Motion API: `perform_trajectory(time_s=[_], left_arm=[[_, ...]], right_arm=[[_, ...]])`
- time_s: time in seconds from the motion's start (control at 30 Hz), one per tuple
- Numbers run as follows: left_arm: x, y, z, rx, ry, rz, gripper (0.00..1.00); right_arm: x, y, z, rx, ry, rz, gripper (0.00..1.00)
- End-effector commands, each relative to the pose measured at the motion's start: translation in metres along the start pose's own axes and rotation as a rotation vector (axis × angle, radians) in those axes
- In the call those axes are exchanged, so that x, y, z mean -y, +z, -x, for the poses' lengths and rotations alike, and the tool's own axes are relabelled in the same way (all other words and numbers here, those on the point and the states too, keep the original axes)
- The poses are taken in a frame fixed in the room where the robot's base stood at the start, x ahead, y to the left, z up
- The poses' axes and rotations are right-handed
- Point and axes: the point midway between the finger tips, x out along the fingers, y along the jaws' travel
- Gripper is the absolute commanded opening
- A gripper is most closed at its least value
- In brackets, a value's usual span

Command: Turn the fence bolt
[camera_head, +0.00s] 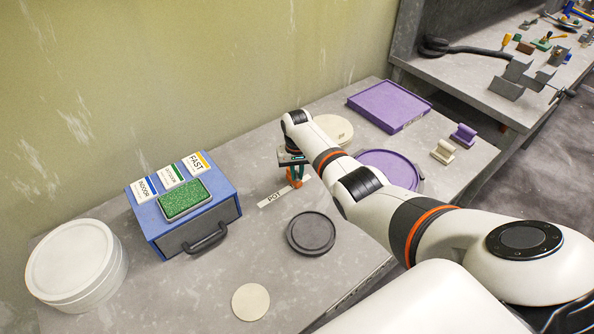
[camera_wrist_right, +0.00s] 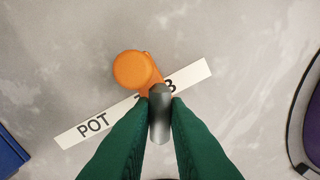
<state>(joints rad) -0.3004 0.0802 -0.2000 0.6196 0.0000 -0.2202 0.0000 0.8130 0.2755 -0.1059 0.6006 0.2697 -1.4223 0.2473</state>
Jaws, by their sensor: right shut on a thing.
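The fence bolt appears to be the orange piece (camera_wrist_right: 133,70) with a round head and a short arm in the right wrist view. A grey rounded handle (camera_wrist_right: 160,118) joins its arm. My right gripper (camera_wrist_right: 160,104) has its green fingers on both sides of this grey handle, shut on it. In the head view my right gripper (camera_head: 298,182) points down at the table, and a little orange of the bolt (camera_head: 294,177) shows beside it. A white label strip (camera_head: 272,200) reading "POT" lies under the bolt, its middle partly covered. My left gripper is not in view.
A blue box (camera_head: 225,212) with labelled cards and a green pad stands left of my gripper. A dark round disc (camera_head: 311,233) lies in front. A purple round tray (camera_head: 402,163) is to the right, partly behind my arm. A white round tub (camera_head: 110,275) stands far left.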

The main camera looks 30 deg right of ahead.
Motion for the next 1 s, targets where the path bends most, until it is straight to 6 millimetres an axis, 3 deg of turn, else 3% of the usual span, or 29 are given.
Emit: perform_trajectory(time_s=[0.4,1.0], left_arm=[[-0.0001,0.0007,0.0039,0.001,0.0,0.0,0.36],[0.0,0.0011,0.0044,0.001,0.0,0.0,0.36]], right_arm=[[0.0001,0.0016,0.0021,0.004,0.0,0.238,0.0],[0.0001,0.0019,0.0021,0.006,0.0,0.29,0.0]])
